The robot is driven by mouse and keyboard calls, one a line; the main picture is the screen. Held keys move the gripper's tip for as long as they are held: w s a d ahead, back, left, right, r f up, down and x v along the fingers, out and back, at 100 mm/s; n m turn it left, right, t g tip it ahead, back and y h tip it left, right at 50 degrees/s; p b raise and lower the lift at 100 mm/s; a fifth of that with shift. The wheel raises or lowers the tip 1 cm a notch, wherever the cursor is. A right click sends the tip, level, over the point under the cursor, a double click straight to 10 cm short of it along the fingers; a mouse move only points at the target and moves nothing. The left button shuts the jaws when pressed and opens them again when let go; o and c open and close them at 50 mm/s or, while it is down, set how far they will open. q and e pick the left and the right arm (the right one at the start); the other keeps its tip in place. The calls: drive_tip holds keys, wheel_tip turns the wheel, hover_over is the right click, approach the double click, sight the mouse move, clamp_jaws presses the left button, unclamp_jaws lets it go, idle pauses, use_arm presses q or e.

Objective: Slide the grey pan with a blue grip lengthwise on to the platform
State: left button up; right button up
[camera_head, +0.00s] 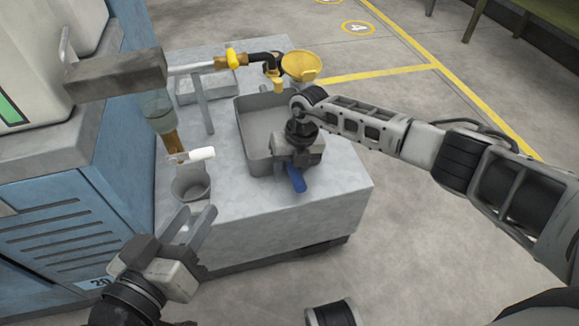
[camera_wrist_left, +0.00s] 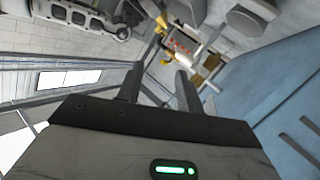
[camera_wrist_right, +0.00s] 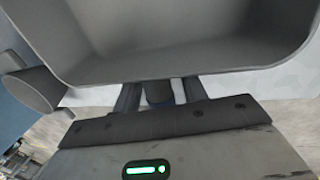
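The grey pan (camera_head: 253,150) is a deep rectangular tray on the top of the grey block-like platform (camera_head: 325,195). Its blue grip (camera_head: 296,178) points toward the front edge. My right gripper (camera_head: 293,165) is at the grip end and hides part of it. In the right wrist view the pan (camera_wrist_right: 185,50) fills the top, and the fingers (camera_wrist_right: 163,90) stand apart with the dark and blue grip between or behind them; contact is unclear. My left gripper (camera_head: 194,222) is open and empty, in front of the platform's left side.
A grey cup (camera_head: 190,182) stands on the platform's left part. A bottle (camera_head: 158,112) hangs above it. A pipe with a yellow funnel (camera_head: 302,66) stands behind the pan. A blue cabinet (camera_head: 60,220) is on the left. Floor to the right is clear.

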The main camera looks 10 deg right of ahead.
idle(0.4)
drive_tip(key=r+p, duration=0.1)
drive_tip(key=r, duration=0.2)
drive_tip(key=shift+d+r+p, duration=0.3)
drive_tip(key=shift+d+p, duration=0.05)
drive_tip(key=shift+p, duration=0.05)
use_arm(q)
drive_tip(key=f+g+y+p, duration=0.1)
drive_tip(key=p, duration=0.1)
drive_tip(key=a+m+y+p, duration=0.1)
drive_tip(key=shift+s+a+f+g+p, duration=0.15)
drive_tip(key=shift+a+f+g+p, duration=0.05)
drive_tip(key=shift+f+g+p, duration=0.2)
use_arm(e)
drive_tip(key=r, duration=0.4)
drive_tip(key=d+r, duration=0.1)
drive_tip(key=r, duration=0.3)
drive_tip(key=d+r, duration=0.1)
drive_tip(key=r, duration=0.3)
drive_tip(key=shift+s+d, duration=0.1)
drive_tip(key=shift+d, duration=0.15)
